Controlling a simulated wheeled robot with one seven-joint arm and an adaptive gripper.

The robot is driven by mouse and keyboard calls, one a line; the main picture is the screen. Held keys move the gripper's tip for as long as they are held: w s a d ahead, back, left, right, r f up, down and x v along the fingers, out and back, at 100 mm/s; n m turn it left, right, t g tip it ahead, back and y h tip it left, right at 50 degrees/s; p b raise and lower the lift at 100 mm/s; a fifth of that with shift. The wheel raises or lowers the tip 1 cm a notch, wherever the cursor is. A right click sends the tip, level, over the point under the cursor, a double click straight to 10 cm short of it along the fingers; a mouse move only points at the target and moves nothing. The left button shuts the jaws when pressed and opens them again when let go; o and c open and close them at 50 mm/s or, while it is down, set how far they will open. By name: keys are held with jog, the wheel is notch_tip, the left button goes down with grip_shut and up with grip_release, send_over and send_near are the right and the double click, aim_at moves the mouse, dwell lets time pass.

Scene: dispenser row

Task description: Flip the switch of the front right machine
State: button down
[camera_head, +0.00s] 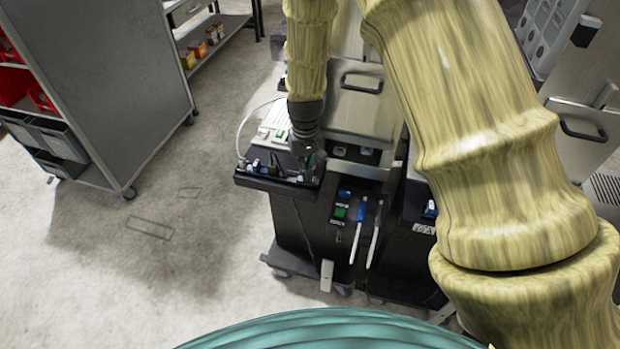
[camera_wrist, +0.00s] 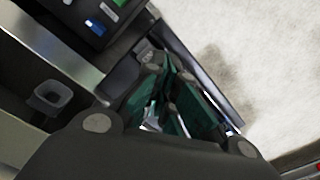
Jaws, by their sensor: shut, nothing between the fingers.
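A dark machine (camera_head: 300,225) stands in the middle of the head view, with a pale metal upper body. Its front carries a small panel with a green button (camera_head: 340,211) and a blue button; the panel also shows in the wrist view, with its green button (camera_wrist: 119,3) at the top. A second dark machine (camera_head: 418,200) stands to its right, mostly hidden behind my arm. I cannot tell which part is the switch. My gripper (camera_head: 311,172) is shut and empty, above the right end of the first machine's side shelf (camera_head: 262,184); its greenish fingers (camera_wrist: 175,100) fill the middle of the wrist view.
Small items lie on the side shelf. Blue and grey handles (camera_head: 357,232) stick out low on the machine front. A grey cabinet (camera_head: 120,85) with red bins stands at the left. The floor (camera_head: 160,240) between it and the machine is clear.

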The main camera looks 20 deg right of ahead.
jog(key=shift+f, duration=0.5)
dwell(0.4)
jog(key=shift+r, duration=0.15)
jog(key=shift+r+p, duration=2.35)
jog(key=shift+r, duration=1)
jog(key=shift+f, duration=0.1)
